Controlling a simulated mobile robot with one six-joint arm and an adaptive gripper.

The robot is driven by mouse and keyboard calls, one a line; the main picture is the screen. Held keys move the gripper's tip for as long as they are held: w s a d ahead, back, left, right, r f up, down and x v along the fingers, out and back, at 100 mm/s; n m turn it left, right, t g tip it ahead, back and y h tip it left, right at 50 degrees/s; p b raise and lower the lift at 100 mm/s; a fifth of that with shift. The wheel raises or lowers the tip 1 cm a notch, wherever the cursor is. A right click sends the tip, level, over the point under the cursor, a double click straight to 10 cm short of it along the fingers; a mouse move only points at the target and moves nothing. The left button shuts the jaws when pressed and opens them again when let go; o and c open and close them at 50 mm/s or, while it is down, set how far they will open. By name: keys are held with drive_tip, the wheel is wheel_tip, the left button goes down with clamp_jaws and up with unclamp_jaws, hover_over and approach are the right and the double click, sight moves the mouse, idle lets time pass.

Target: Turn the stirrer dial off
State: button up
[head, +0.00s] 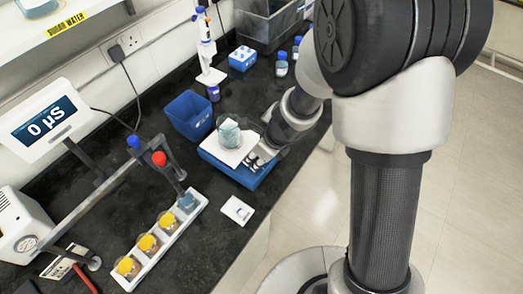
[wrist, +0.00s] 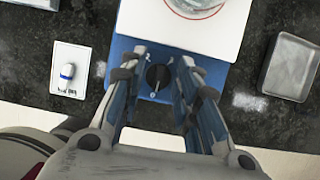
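The blue stirrer (head: 245,178) stands near the bench's front edge, with a white top plate (head: 222,155) and a glass beaker (head: 229,132) on it. In the wrist view, the stirrer's blue front (wrist: 147,52) carries a round black dial (wrist: 157,76) with small light marks; I cannot read its setting. My gripper (wrist: 160,64) is open, with one finger on each side of the dial and gaps visible between. In the head view my gripper (head: 262,160) is at the stirrer's front side and the dial is hidden.
A white card (wrist: 68,70) with a small capped item lies left of the stirrer in the wrist view; a grey tray (wrist: 291,67) lies right.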

drive_tip(key=v, duration=1.1)
drive_tip(key=shift+r, duration=0.35)
